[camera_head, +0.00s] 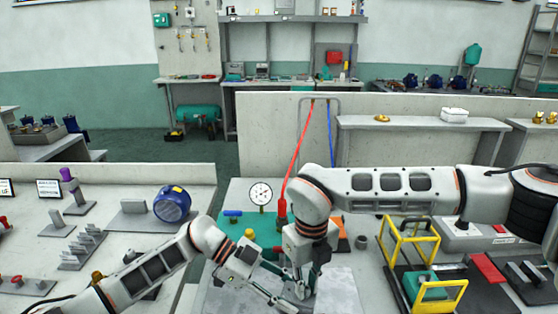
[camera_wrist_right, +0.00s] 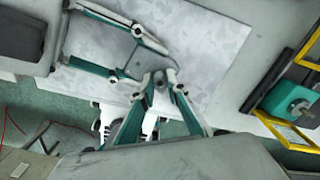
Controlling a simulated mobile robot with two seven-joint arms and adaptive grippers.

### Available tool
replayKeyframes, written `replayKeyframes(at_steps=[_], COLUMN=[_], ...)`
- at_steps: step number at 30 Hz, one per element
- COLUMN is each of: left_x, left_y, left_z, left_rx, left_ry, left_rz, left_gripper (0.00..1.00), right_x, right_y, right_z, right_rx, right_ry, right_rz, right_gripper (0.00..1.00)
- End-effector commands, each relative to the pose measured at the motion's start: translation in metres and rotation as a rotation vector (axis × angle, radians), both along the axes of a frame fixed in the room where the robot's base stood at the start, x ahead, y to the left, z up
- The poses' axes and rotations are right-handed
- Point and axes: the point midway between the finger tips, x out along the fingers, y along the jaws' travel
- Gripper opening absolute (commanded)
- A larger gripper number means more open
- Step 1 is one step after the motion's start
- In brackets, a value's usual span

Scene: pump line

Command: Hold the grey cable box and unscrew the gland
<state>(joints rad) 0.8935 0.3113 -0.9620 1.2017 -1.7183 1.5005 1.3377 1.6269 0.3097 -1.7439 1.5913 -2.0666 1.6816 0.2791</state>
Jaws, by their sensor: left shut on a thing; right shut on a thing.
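My left gripper (camera_head: 293,290) reaches in from the left, low over the pale sheet (camera_head: 338,292) on the table. Its two fingers also show at the upper left of the right wrist view (camera_wrist_right: 132,54). My right gripper (camera_head: 303,286) points down from above, with its tips right beside the left fingertips. In the right wrist view its fingers (camera_wrist_right: 165,82) are closed around a small grey rounded piece (camera_wrist_right: 171,74), perhaps the gland. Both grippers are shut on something.
A yellow frame (camera_head: 405,240) and a green-and-yellow unit (camera_head: 432,290) stand to the right. A pressure gauge (camera_head: 260,194) and a red hose (camera_head: 297,150) are behind the grippers. A blue motor (camera_head: 172,204) sits on the left table. Bare sheet lies right of the grippers.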

Motion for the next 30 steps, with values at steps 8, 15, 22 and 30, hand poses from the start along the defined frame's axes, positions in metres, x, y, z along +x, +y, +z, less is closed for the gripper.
replayKeyframes(at_steps=[8, 15, 22, 30], left_x=[0.0000, 0.0000, 0.0000, 0.0000], left_y=[0.0005, 0.0005, 0.0004, 0.0005], left_z=[-0.0012, -0.0012, -0.0011, -0.0011], left_rx=[0.002, 0.002, 0.002, 0.002], left_ry=[0.000, 0.000, 0.000, 0.000], left_rz=[0.000, 0.000, 0.000, 0.000], left_gripper=[0.27, 0.27, 0.27, 0.27], right_x=[0.0004, 0.0000, 0.0001, 0.0000], right_y=[0.0002, 0.0001, -0.0002, -0.0002], right_z=[0.0009, 0.0011, 0.0011, 0.0013], right_rx=[-0.001, -0.001, -0.002, -0.002], right_ry=[-0.002, 0.000, 0.000, 0.001], right_rz=[0.377, 0.702, 1.010, 1.369], right_gripper=[0.00, 0.00, 0.00, 0.00])
